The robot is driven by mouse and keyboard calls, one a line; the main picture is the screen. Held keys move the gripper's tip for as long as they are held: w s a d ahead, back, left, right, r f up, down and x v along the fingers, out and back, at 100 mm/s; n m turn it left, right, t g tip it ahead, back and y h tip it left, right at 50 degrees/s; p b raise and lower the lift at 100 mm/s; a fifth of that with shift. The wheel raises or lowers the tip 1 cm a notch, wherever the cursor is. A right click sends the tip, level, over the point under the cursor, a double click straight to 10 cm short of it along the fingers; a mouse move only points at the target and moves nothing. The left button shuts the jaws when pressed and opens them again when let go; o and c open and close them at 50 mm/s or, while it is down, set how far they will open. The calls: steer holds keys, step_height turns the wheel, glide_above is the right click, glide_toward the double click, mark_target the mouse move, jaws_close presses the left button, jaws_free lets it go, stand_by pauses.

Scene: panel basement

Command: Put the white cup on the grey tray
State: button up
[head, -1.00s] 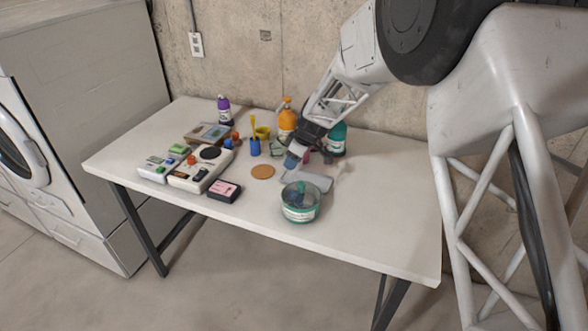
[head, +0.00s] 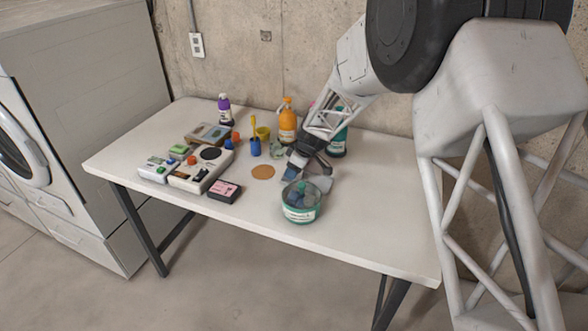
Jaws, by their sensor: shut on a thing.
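The grey tray (head: 317,186) lies flat toward the right of the table, partly hidden by my gripper and by a teal-rimmed tub. My gripper (head: 297,162) points down at the tray's back left part. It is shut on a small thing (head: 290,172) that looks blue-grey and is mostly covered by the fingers. I cannot tell for sure that this is the white cup, and no white cup shows clearly elsewhere on the table. Whether the held thing touches the tray or is above it cannot be told.
The teal-rimmed tub (head: 302,203) stands at the tray's front. A cork coaster (head: 263,172) lies to its left. An orange bottle (head: 287,124), a teal bottle (head: 338,142) and a clear glass (head: 277,149) stand behind. The front right of the table is clear.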

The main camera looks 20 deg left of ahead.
steer(key=shift+f, duration=0.15)
steer(key=o, duration=0.9)
steer(key=v, duration=1.2)
steer(key=shift+d, duration=0.1)
stand_by(0.6)
